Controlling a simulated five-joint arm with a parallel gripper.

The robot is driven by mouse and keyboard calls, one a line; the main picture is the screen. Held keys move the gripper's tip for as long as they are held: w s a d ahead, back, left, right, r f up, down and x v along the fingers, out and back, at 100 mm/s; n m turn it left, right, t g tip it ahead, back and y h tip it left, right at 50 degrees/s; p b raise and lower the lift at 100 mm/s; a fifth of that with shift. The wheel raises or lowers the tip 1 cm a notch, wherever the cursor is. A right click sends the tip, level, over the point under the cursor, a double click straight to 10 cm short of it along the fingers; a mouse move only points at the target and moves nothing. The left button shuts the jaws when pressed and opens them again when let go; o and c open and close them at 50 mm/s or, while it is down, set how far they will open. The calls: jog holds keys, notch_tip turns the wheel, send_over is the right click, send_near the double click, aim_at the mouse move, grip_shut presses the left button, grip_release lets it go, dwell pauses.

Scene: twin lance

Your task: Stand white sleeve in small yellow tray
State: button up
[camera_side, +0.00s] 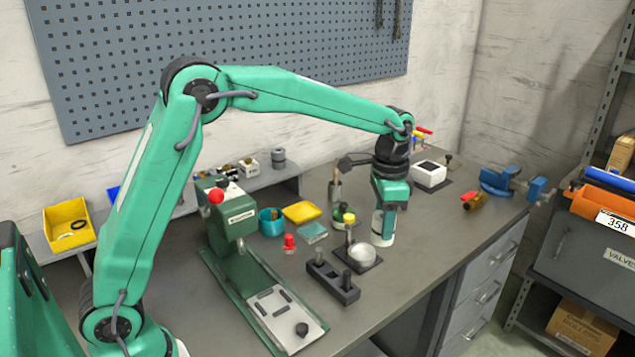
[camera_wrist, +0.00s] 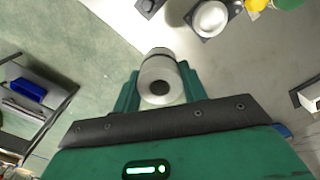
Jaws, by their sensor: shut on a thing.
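My gripper (camera_side: 384,210) points down over the bench and is shut on the white sleeve (camera_side: 381,238). The sleeve hangs upright below the jaws, close to the bench top; I cannot tell whether it touches. In the wrist view the sleeve (camera_wrist: 158,74) sits between the green fingers of my gripper (camera_wrist: 161,90), its round hole facing the camera. The small yellow tray (camera_side: 301,212) lies flat on the bench, left of and behind the gripper, and looks empty. It is not clearly seen in the wrist view.
Left of the sleeve stand a white dome on a dark plate (camera_side: 363,254) and a dark block with pegs (camera_side: 333,282). A teal cup (camera_side: 271,222), teal sponge-like block (camera_side: 313,233) and red knob (camera_side: 289,243) stand near the tray. Bench right of the sleeve is clear.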

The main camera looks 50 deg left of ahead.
jog(key=shift+r, duration=0.95)
jog(key=w+a, duration=0.2)
jog(key=a, duration=1)
jog(key=w+a, duration=0.3)
jog(key=a, duration=1)
notch_tip(320, 180, down, 6)
jog(key=shift+a, duration=0.15)
send_over(301, 214)
notch_tip(301, 214, down, 7)
jog(key=shift+w+r, duration=0.1)
jog(key=shift+f, duration=2.1)
